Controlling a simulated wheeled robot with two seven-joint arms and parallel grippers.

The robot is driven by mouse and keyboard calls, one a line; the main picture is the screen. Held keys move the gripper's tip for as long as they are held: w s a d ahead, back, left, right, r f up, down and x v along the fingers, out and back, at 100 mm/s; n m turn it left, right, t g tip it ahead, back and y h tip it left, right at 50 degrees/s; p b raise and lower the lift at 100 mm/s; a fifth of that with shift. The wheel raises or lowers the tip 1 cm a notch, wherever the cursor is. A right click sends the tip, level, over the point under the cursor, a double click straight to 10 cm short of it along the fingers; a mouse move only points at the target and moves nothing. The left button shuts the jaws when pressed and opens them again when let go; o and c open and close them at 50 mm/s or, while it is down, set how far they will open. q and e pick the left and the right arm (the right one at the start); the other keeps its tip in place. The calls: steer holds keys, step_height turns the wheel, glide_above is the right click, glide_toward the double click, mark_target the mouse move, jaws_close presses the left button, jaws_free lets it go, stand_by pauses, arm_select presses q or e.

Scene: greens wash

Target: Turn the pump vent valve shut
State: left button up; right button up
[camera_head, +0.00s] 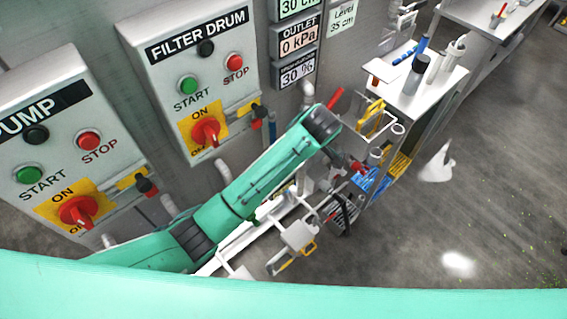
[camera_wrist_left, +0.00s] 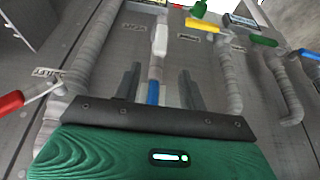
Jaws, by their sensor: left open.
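In the left wrist view my left gripper (camera_wrist_left: 160,88) is open, its two dark fingers pointing at the pipework. A blue lever handle (camera_wrist_left: 153,92) shows between the fingers; I cannot tell whether it lies between them or beyond them. A white handle (camera_wrist_left: 160,40) is just past it on the same pipe line. A red lever (camera_wrist_left: 12,103) sticks in at the left edge. Small labels beside the pipes are too blurred to read, so I cannot tell which handle is the pump vent valve. In the head view my left arm hides most of the pipes and its gripper is not clear.
Yellow (camera_wrist_left: 203,25) and green (camera_wrist_left: 265,41) handles and thick grey pipes stand further along. In the head view the pump panel (camera_head: 45,150) and filter drum panel (camera_head: 190,80) are at the left, a metal bench (camera_head: 405,100) behind, open floor (camera_head: 480,190) right.

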arm_select(q)
steer(key=p+x, duration=0.3)
steer(key=x, duration=0.8)
steer(key=shift+w+a+f, duration=0.1)
steer(key=shift+a+f, duration=0.05)
steer(key=shift+f, duration=0.2)
jaws_close()
